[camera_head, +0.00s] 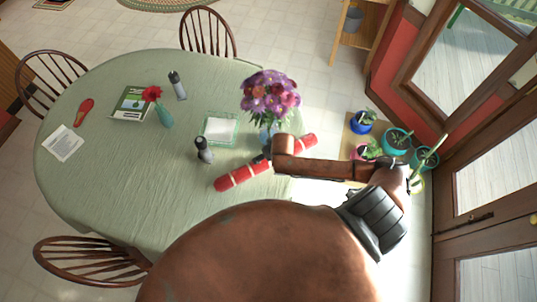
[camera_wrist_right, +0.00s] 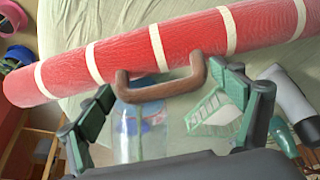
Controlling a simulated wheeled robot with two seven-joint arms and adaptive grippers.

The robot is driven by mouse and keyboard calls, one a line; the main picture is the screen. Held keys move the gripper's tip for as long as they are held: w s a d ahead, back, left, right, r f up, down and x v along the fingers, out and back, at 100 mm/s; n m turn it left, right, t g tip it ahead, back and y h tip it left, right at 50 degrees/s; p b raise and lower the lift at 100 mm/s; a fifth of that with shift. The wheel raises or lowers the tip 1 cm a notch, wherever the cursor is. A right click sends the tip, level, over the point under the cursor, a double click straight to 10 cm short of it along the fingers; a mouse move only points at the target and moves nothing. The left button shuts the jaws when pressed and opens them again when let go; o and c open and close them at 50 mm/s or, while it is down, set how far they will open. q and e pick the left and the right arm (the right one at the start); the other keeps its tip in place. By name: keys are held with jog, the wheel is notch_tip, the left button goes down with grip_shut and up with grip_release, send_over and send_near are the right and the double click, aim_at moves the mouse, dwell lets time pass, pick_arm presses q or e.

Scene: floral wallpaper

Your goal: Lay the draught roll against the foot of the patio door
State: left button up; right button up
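The draught roll (camera_head: 235,178) is red with pale bands and lies slantwise on the green-clothed table. In the right wrist view the roll (camera_wrist_right: 120,55) runs across the top, with a brown handle (camera_wrist_right: 160,88) on its near side. My right gripper (camera_wrist_right: 170,84) is open, its fingers apart on either side of the handle and not closed on it. In the head view my right gripper (camera_head: 266,154) is over the roll's middle and hides that part. The brown-framed patio door (camera_head: 480,222) is at the right. My left gripper is not in view.
A flower vase (camera_head: 268,134) stands just behind the roll. A dark bottle (camera_head: 204,151) and a green-edged tray (camera_head: 237,126) are nearby. Potted plants (camera_head: 396,141) sit on a low stand by the door. Chairs surround the table (camera_head: 110,190).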

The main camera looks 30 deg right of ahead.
jog(key=shift+o, duration=0.8)
jog(key=shift+r, duration=0.15)
